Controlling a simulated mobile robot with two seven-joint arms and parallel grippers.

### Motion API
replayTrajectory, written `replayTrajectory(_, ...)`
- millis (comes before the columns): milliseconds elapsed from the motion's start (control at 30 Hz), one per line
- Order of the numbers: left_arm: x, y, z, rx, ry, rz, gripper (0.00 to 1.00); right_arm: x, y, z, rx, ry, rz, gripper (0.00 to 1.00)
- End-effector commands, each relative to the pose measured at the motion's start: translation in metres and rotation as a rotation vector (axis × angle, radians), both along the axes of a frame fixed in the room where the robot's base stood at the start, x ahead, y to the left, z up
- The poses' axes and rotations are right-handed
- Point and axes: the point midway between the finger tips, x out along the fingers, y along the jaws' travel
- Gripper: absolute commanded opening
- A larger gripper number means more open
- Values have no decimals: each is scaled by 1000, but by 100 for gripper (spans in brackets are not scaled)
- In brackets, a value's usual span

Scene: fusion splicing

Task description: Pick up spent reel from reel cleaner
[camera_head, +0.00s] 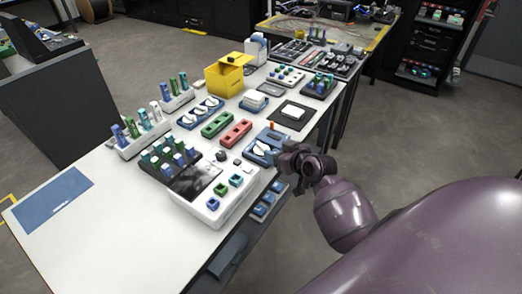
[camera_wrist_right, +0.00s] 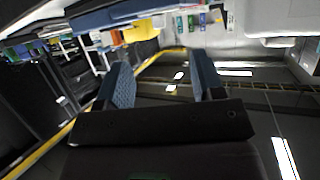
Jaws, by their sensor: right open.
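My right gripper (camera_head: 292,158) is at the table's right edge, beside a blue tray (camera_head: 252,158) holding white pieces. In the right wrist view its two blue-padded fingers (camera_wrist_right: 162,72) stand apart with nothing between them. The blue tray may be the reel cleaner, but I cannot tell for sure. A small orange piece (camera_head: 271,126) stands near it. No spent reel can be made out; it is too small or hidden by the gripper. My left gripper is not in view.
The white table (camera_head: 95,205) is crowded with racks, a white device (camera_head: 220,203), red trays (camera_head: 235,133) and a yellow box (camera_head: 224,78). Small blue boxes (camera_head: 264,205) sit below its right edge. The floor (camera_head: 430,130) to the right is open.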

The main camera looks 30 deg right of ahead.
Motion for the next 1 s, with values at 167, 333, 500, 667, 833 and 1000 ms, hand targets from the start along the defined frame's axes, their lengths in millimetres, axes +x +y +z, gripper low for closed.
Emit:
replayTrajectory(167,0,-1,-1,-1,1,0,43,17,1,-8,0,1,0,62)
replayTrajectory(333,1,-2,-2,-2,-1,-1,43,25,2,-13,1,1,0,62)
replayTrajectory(500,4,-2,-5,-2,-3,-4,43,45,4,-25,3,1,-1,62)
replayTrajectory(667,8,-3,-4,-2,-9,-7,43,60,4,-31,0,2,-1,62)
replayTrajectory(833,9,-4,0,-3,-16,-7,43,65,4,-33,-2,3,-1,62)
replayTrajectory(1000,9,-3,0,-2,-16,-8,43,65,4,-34,-1,4,-1,59)
